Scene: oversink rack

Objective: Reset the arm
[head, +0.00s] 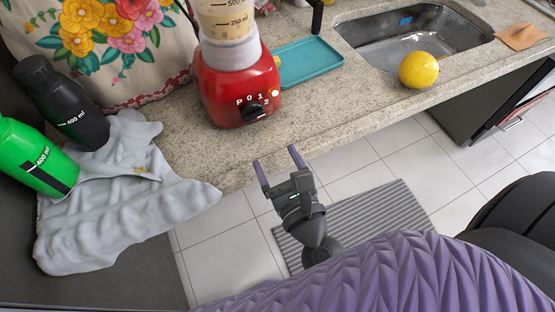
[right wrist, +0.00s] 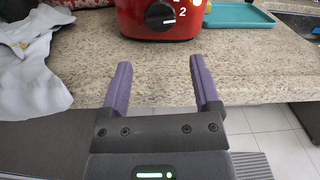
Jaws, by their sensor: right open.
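My right gripper (head: 277,166) is open and empty. It is in the middle of the head view, in front of the counter's front edge, with the tiled floor behind it in the picture. Its two purple fingers also show in the right wrist view (right wrist: 162,88), spread apart and pointing at the counter and the red blender (head: 240,85). Nothing is between the fingers. My left gripper is not in view.
The granite counter (head: 190,143) carries a teal tray (head: 308,62), a yellow ball-shaped fruit (head: 419,70) by the sink (head: 400,35), and a crumpled grey cloth (head: 120,210). A black bottle (head: 62,105) and a green bottle (head: 35,160) are at left. A striped mat (head: 375,215) lies on the floor.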

